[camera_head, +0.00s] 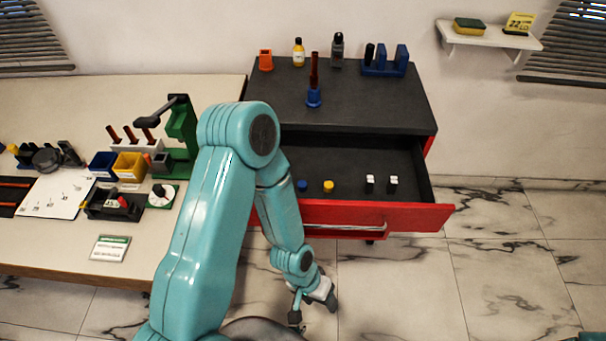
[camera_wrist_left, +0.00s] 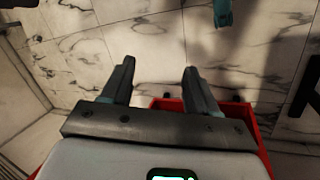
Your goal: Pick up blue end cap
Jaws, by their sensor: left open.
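The blue end cap (camera_head: 302,185) is a small round blue piece in the open drawer, to the left of a yellow cap (camera_head: 328,187). My left gripper (camera_head: 314,309) hangs low in front of the drawer, over the floor, apart from the cap. The cap does not show in the left wrist view.
The red drawer front (camera_head: 350,214) sticks out from the dark-topped cabinet (camera_head: 370,105). Two white-and-black pieces (camera_head: 381,184) stand farther right in the drawer. A workbench (camera_head: 60,250) with bins and tools stands on the left. My teal arm hides part of the drawer's left side.

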